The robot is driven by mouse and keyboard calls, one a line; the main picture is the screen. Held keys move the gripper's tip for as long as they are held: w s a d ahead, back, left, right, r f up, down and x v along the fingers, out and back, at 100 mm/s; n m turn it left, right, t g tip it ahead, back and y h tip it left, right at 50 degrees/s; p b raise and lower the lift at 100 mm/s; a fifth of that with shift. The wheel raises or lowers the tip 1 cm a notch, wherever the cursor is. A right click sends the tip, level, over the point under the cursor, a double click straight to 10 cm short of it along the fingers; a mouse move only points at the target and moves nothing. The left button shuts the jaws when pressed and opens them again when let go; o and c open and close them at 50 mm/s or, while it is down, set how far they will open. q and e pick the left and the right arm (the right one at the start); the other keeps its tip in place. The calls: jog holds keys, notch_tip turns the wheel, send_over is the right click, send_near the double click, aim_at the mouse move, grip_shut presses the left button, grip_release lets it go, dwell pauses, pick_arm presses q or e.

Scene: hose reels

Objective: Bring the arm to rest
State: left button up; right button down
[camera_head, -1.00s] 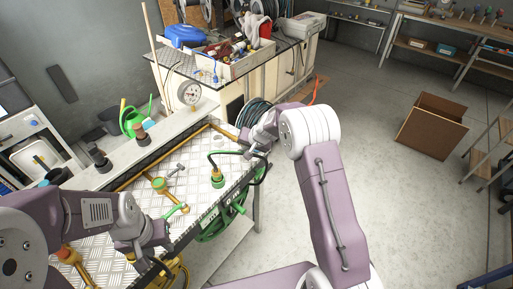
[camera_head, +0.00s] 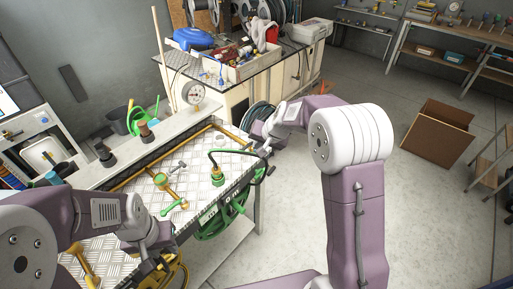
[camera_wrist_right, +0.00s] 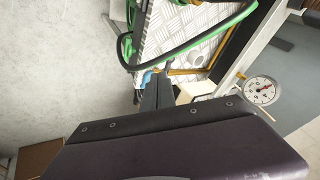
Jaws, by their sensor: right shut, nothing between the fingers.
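My right arm reaches in from the right in the head view. Its gripper (camera_head: 263,151) is shut and empty, just beyond the table's right edge near the dark hose loop (camera_head: 246,155). In the right wrist view the dark shut fingers (camera_wrist_right: 156,92) point toward the table, with the hose curving past their tips; whether they touch it I cannot tell. My left gripper (camera_head: 158,266) is low over the table's front edge, by a yellow hose reel (camera_head: 180,274); its fingers are too unclear to judge.
The metal-topped table (camera_head: 140,190) carries a green hose fitting (camera_head: 218,178) and brass pipework. A green reel (camera_head: 212,222) hangs at its side. A pressure gauge (camera_head: 193,94) stands behind.

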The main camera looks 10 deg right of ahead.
jog(key=s+d+f+n+g+h, duration=0.1)
jog(key=s+d+f+n+g, duration=0.1)
jog(key=s, duration=1.1)
jog(key=s+d+f+n+g+h, duration=0.1)
jog(key=s+d+f+n+g, duration=0.1)
jog(key=s, duration=1.2)
notch_tip(320, 180, down, 2)
jog(key=shift+s+f+n+g, duration=0.15)
jog(key=shift+n+g, duration=0.25)
jog(key=shift+g, duration=0.2)
